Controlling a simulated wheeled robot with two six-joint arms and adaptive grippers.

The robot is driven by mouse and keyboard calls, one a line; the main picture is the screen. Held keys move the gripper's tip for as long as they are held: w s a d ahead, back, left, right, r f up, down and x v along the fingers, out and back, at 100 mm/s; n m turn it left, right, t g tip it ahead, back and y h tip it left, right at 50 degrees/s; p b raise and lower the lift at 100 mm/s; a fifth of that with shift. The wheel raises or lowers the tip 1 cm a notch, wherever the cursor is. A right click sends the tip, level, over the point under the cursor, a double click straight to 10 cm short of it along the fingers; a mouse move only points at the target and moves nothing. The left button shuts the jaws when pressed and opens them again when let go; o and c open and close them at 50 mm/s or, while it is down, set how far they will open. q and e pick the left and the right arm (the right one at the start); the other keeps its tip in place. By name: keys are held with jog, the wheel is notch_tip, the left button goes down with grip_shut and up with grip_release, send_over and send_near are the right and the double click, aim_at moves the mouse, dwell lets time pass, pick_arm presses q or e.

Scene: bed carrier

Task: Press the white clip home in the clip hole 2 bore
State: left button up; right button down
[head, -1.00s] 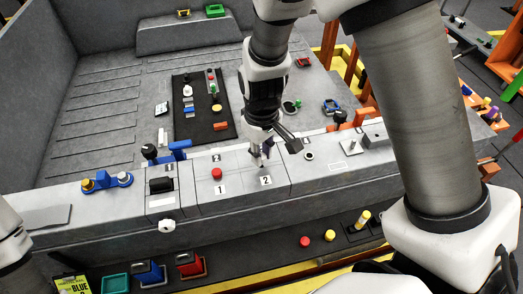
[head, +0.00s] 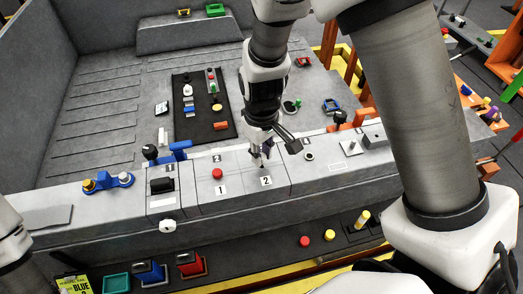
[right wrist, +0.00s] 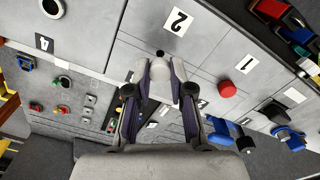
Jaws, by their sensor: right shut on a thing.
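My right gripper (head: 263,161) points down at the grey panel, close above the label 2 (head: 266,181). In the right wrist view the gripper (right wrist: 161,72) is shut on the white clip (right wrist: 160,64), a small pale piece between the fingertips. A small dark round spot (right wrist: 159,53) shows right at the clip's end, beside the label 2 (right wrist: 179,20). I cannot tell whether it is the clip hole 2 bore or how deep the clip sits. The fingers hide the clip in the head view. My left gripper is out of view.
A red button (head: 217,174) stands on the panel left of the gripper, by the label 1 (head: 221,190). A black-rimmed round fitting (head: 309,156) lies to the right. A black mat (head: 205,128) with small parts lies behind the panel.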

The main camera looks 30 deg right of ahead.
dwell(0.4)
jog(key=shift+f+b, duration=0.75)
jog(key=shift+f, duration=0.4)
jog(key=shift+r, duration=0.15)
jog(key=shift+r+p, duration=0.75)
jog(key=shift+p, duration=0.1)
jog(key=shift+p, duration=0.3)
dwell(0.9)
jog(key=shift+f+b, duration=0.7)
jog(key=shift+f, duration=0.2)
jog(key=c, duration=0.9)
grip_release()
jog(key=shift+c, duration=0.2)
